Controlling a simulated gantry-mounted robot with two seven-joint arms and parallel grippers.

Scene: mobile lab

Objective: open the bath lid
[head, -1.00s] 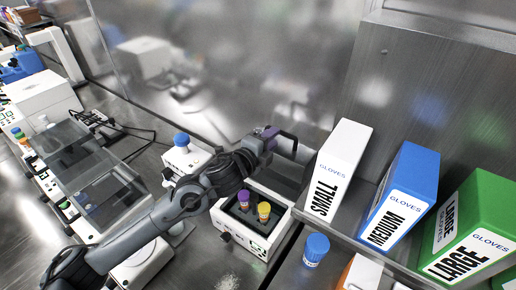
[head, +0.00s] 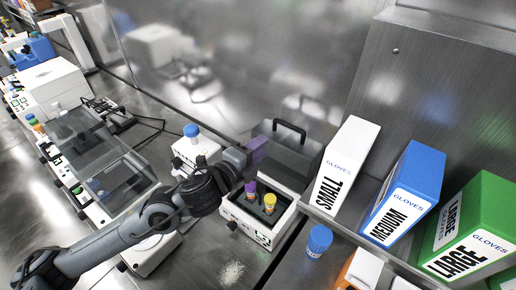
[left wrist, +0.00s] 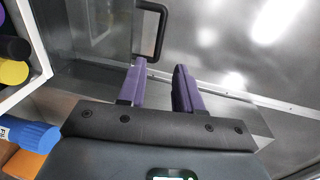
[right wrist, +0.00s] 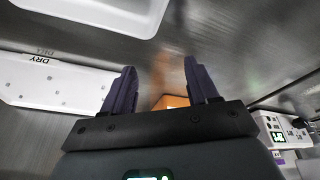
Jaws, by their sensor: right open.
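The bath (head: 284,226) is a white box with a purple-capped tube (head: 250,190) and a yellow-capped tube (head: 269,201) in its uncovered dark well. Its grey lid (head: 292,152) is raised at the back, with a black handle (head: 290,127) on top. My left gripper (head: 258,150) is just left of the lid and handle. In the left wrist view its purple fingers (left wrist: 158,80) are apart and empty, with the handle (left wrist: 160,30) beyond the tips, not between them. My right gripper (right wrist: 160,85) is open and empty, seen only in the right wrist view.
White, blue and green glove boxes (head: 404,195) stand to the right of the bath. A blue-capped container (head: 319,241) stands in front of them. A small white device with a blue knob (head: 191,131) and a clear-covered machine (head: 100,160) are to the left.

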